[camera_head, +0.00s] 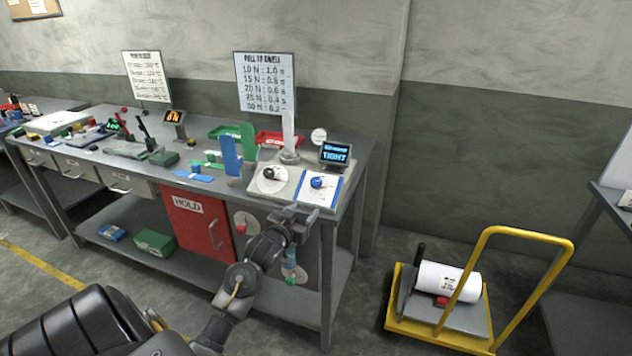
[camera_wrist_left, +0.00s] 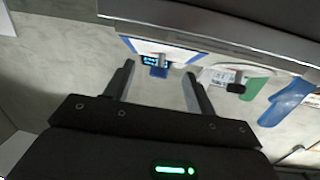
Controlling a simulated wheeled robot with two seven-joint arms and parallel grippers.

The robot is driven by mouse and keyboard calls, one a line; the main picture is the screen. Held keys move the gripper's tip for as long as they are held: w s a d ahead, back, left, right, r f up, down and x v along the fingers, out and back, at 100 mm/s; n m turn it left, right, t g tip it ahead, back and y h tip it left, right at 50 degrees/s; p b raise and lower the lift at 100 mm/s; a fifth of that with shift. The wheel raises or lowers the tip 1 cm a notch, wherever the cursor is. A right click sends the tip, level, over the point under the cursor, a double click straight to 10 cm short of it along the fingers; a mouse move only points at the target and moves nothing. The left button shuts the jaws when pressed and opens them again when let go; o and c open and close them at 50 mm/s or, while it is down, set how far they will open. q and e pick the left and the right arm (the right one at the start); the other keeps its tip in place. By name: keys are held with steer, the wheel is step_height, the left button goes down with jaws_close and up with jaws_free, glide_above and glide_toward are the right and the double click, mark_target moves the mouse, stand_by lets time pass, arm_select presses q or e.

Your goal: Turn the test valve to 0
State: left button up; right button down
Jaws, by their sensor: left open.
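Two round-faced controls sit at the right end of the workbench: a black knob (camera_head: 269,174) on a pale plate and a blue knob (camera_head: 317,183) on a white, blue-edged plate. I cannot read which is the test valve. Beside them a small screen (camera_head: 335,154) reads "TIGHT". My left gripper (camera_head: 303,210) is open and empty, in front of the bench edge, nearer to me than the knobs. In the left wrist view the blue knob (camera_wrist_left: 158,71) appears between the open fingers, apart from them. The black knob (camera_wrist_left: 237,87) shows to the right. My right gripper is out of view.
The workbench (camera_head: 358,165) front edge lies close to my gripper. Upright blue (camera_head: 229,156) and green (camera_head: 248,142) pieces stand left of the knobs. A red HOLD cabinet (camera_head: 190,222) is below. A yellow trolley (camera_head: 395,309) stands on the floor at right.

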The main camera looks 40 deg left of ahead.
arm_select(q)
glide_toward(314, 184)
steer(key=shift+t, duration=0.4)
steer(key=x, duration=0.3)
steer(key=p+x, duration=0.1)
steer(key=x, duration=0.6)
steer(key=shift+w+a+f, duration=0.1)
steer(key=shift+a+f, duration=0.05)
steer(key=shift+f, duration=0.2)
steer(key=shift+w+a+f+p, duration=0.15)
steer(key=shift+w+p, duration=0.15)
steer(key=shift+w, duration=0.35)
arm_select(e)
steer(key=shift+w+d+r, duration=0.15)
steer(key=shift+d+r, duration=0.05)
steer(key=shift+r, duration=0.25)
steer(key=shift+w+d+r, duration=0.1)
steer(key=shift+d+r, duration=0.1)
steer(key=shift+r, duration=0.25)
arm_select(q)
steer(key=shift+c, duration=0.2)
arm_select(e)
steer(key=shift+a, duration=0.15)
arm_select(q)
steer(key=shift+c, duration=1.3)
steer(key=c, duration=0.7)
steer(key=shift+o, duration=0.2)
